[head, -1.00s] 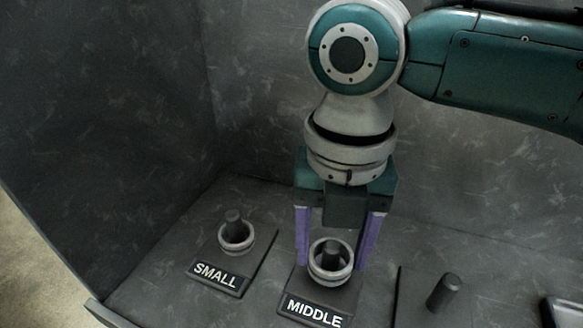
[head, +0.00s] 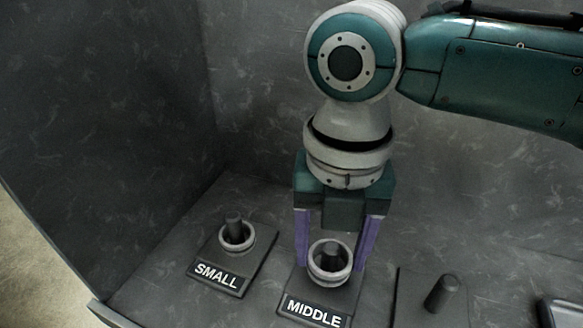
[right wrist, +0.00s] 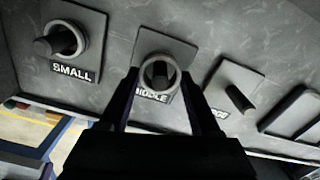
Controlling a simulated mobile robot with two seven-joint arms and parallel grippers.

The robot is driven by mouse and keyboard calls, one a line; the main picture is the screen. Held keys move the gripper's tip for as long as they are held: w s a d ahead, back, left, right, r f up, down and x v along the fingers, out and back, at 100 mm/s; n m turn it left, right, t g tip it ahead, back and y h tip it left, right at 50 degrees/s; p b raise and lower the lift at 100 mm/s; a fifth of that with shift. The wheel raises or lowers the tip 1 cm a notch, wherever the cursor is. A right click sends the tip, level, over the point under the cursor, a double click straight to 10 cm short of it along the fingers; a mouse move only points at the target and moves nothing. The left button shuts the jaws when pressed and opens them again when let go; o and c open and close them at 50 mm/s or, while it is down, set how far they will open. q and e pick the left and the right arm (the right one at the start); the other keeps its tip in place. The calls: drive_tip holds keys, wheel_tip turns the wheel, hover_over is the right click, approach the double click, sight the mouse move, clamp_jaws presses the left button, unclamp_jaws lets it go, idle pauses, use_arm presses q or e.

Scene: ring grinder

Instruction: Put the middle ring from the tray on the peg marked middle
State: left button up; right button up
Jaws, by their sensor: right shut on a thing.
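The middle ring (head: 330,279) is a grey ring around the peg marked MIDDLE (head: 331,254), low on it near the base plate. It also shows in the right wrist view (right wrist: 173,75), with the peg (right wrist: 159,73) inside it. My right gripper (head: 332,268) points down over this peg, one purple finger on each side of the ring, and is shut on the ring. The MIDDLE label (head: 313,312) is on the front of the plate. Whether the ring rests fully on the plate is hard to tell. My left gripper is not in view.
A smaller ring (head: 250,238) sits around the peg marked SMALL (head: 233,228) to the left. A bare peg (head: 442,294) stands on a plate to the right. A tray edge (head: 562,312) shows at the far right. Grey walls rise behind and at left.

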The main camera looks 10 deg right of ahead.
drive_tip(key=shift+f, duration=0.55)
idle(0.5)
drive_tip(key=o, duration=1.2)
drive_tip(key=shift+r+p, duration=0.55)
drive_tip(key=shift+r, duration=0.2)
wheel_tip(320, 180, up, 10)
drive_tip(key=p, duration=1)
drive_tip(key=shift+f, duration=0.3)
drive_tip(key=shift+s+a, duration=0.1)
